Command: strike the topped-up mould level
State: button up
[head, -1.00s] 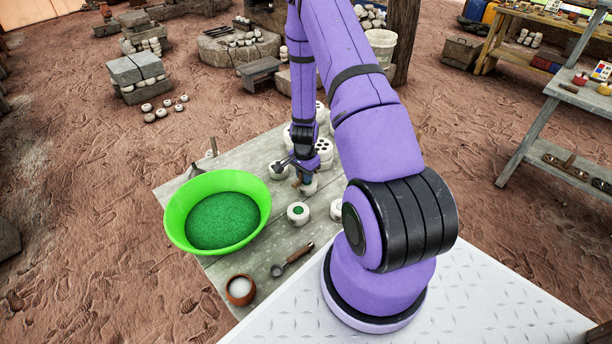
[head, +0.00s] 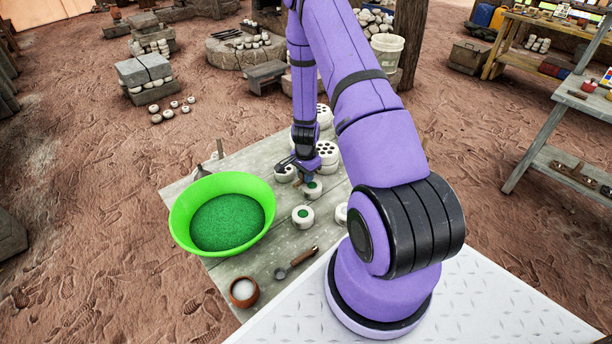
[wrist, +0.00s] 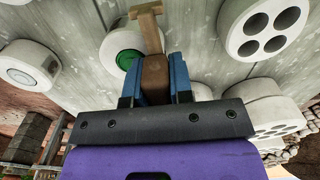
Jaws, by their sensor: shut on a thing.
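My gripper (head: 299,175) is shut on the brown handle of a wooden strike tool (wrist: 154,75). The tool's pale T-shaped end (wrist: 147,18) points away from the jaws and overlaps the mould's far edge in the wrist view. A round white mould (head: 313,195) with a green fill stands just right of the gripper in the head view. It also shows in the wrist view (wrist: 113,43), partly hidden by the tool and the blue fingers. I cannot tell whether the tool touches it. A second green-filled mould (head: 302,224) stands nearer the front.
A green bowl (head: 180,220) of green powder stands on the left of the worktable (head: 225,268). A scoop (head: 297,263) and a brown pot (head: 243,299) lie at the front. White pieces with holes (head: 328,152) stand behind the gripper. My arm hides the table's right part.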

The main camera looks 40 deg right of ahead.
jog(key=shift+r, duration=3.45)
